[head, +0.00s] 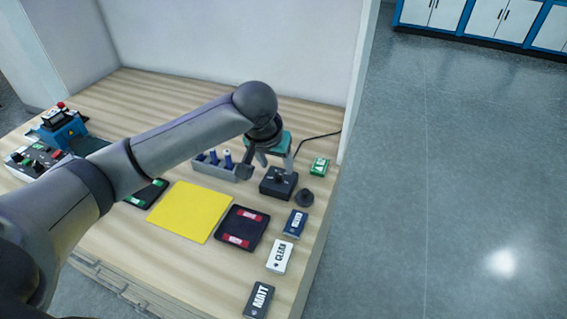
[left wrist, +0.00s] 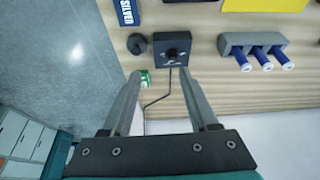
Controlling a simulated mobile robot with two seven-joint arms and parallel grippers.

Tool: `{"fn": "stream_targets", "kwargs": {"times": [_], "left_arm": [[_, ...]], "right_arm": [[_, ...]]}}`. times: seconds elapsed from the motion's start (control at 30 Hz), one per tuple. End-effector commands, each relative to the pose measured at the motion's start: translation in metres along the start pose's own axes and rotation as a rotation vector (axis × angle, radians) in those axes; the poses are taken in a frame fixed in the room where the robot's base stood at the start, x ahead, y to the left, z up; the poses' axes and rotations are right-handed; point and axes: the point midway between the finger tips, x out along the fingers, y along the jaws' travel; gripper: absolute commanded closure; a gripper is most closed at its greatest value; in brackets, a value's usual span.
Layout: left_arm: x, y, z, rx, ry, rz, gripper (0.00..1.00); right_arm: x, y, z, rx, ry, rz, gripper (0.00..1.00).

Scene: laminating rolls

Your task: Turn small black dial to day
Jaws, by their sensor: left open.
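A small black dial (head: 280,176) sits on top of a square black box (head: 270,188) at the right part of the table. In the left wrist view the dial (left wrist: 172,52) shows as a round knob on the box (left wrist: 187,75), beyond the fingertips. Any markings around it are too small to read. My left gripper (head: 268,163) is open and empty, just behind and above the box, with its fingers apart. In the left wrist view my left gripper (left wrist: 158,78) frames the box's cable between its fingers. My right gripper is not in view.
A black round puck (head: 304,197) lies right of the box, with a green block (head: 319,167) behind it. A grey holder (head: 215,168) with blue-topped rolls stands left. Cards labelled CLEAR (head: 280,256) and MATT (head: 258,300), a yellow sheet (head: 190,211) and a dark pad (head: 243,228) lie in front.

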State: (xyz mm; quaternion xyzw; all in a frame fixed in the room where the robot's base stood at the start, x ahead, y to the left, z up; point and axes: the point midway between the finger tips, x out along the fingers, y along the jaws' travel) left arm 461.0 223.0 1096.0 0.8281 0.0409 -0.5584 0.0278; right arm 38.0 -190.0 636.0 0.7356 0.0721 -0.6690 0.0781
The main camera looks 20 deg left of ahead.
Motion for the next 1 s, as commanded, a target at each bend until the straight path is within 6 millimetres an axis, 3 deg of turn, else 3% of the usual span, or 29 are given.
{"fn": "stream_targets", "kwargs": {"times": [0.1, 0.3, 1.0], "left_arm": [[-0.009, -0.017, -0.016, -0.057, 0.006, -0.027, 0.4], [-0.003, -0.024, -0.021, -0.087, 0.003, -0.036, 0.4], [0.117, -0.027, -0.021, -0.083, 0.005, -0.036, 0.4]], "right_arm": [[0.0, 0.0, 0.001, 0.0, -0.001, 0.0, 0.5], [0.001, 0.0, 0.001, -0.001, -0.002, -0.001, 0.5], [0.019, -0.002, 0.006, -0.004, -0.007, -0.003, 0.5]]}}
